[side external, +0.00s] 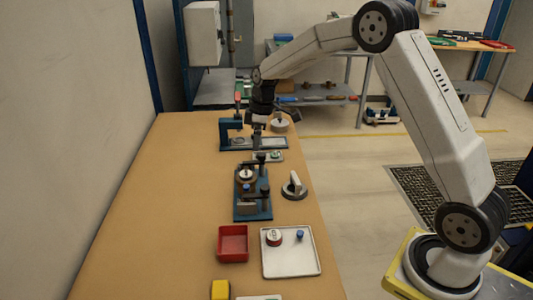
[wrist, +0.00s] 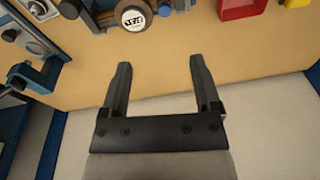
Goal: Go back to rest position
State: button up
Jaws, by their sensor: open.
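My gripper (wrist: 160,66) is open and empty in the wrist view, its two dark fingers apart over bare bench top. In the side view my arm reaches over the far part of the bench, and the gripper's dark end is small and hard to make out among the fixtures. A round meter with a white face (wrist: 134,17) sits in a blue fixture (side external: 252,206), beyond the fingertips in the wrist view and apart from them. The meter (side external: 246,174) also shows in the side view.
A red bin (side external: 233,255) and a white tray (side external: 290,264) holding small parts stand at the bench's near end, beside a yellow block (side external: 220,289). Another blue fixture (side external: 228,130) stands at the far end. A dial-like part (side external: 294,186) stands near the right edge. The bench's left side is clear.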

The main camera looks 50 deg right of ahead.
jog(key=s+a+f+m+t, duration=0.1)
jog(key=s+a+m, duration=0.3)
jog(key=s, duration=0.8)
jog(key=s+a+f+m+h, duration=0.1)
jog(key=s+a+m, duration=0.2)
jog(key=s, duration=0.9)
jog(key=shift+a+m+t, duration=0.4)
jog(key=shift+a, duration=0.2)
